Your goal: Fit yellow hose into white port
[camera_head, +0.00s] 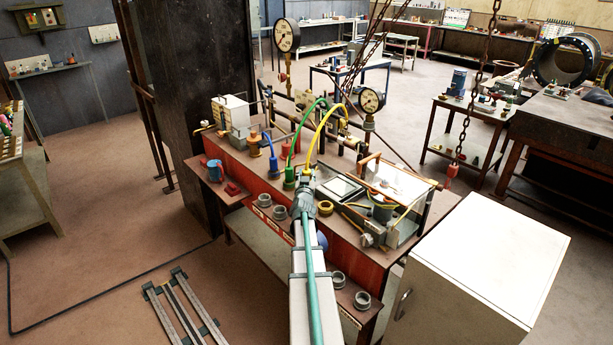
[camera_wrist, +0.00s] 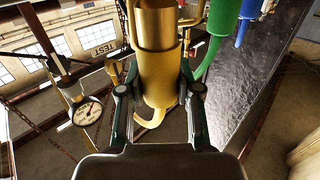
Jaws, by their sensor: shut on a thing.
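The yellow hose (camera_head: 322,124) arcs up from the back of the red bench and comes down to my gripper (camera_head: 304,183). In the wrist view, my gripper (camera_wrist: 160,92) is shut on the hose's gold-yellow cylindrical end (camera_wrist: 157,65), one finger on each side. A curved yellow piece of hose (camera_wrist: 150,120) shows beyond the fingers. In the head view my gripper hides most of that end, and I cannot tell whether it touches anything. Several pale grey ring ports sit along the front ledge, among them one at the left (camera_head: 264,200) and one at the right (camera_head: 361,300); I cannot tell which is the white port.
A green hose plug (camera_head: 289,178) and a blue hose plug (camera_head: 274,167) stand left of my gripper. A yellow ring (camera_head: 325,207) lies just right of it. A glass-sided box (camera_head: 408,190) stands on the right of the bench, with a white cabinet (camera_head: 490,255) beyond. Gauges (camera_head: 287,35) rise behind.

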